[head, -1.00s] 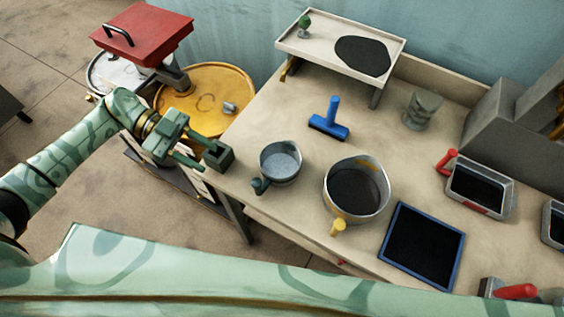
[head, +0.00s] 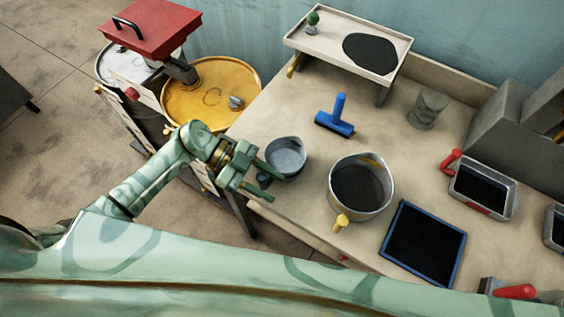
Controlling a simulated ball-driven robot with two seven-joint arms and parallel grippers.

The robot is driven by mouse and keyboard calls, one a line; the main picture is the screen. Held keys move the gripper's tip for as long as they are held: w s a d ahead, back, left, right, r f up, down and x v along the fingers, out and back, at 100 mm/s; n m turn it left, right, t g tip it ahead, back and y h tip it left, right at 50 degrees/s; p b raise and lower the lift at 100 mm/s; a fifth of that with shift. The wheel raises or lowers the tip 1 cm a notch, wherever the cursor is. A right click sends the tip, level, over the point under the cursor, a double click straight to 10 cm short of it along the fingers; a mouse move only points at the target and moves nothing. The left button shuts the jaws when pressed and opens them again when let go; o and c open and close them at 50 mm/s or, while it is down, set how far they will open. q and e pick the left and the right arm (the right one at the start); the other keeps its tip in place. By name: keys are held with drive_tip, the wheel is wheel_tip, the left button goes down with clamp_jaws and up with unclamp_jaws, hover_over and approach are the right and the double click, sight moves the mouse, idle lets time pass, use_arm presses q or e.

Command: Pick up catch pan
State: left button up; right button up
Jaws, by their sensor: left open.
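A small round grey pan (head: 287,155) stands upright on the workbench near its left edge. Its short dark handle (head: 263,179) points toward the front left and is partly hidden by my left gripper. My left gripper (head: 276,188) is open, with one finger on each side of the handle as seen from above. I cannot tell whether the fingers touch the handle or are above it. My right gripper is not in view.
A larger pot (head: 361,208) with a yellow handle, a blue-framed dark mat (head: 424,243) and a red-handled tray (head: 483,190) stand to the right. A blue squeegee-like tool (head: 336,122) and a raised tray (head: 388,32) lie behind. A yellow drum (head: 212,88) stands left of the bench.

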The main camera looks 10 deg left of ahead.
use_arm(q)
drive_tip(key=shift+c, duration=0.3)
drive_tip(key=shift+d, duration=0.1)
clamp_jaws()
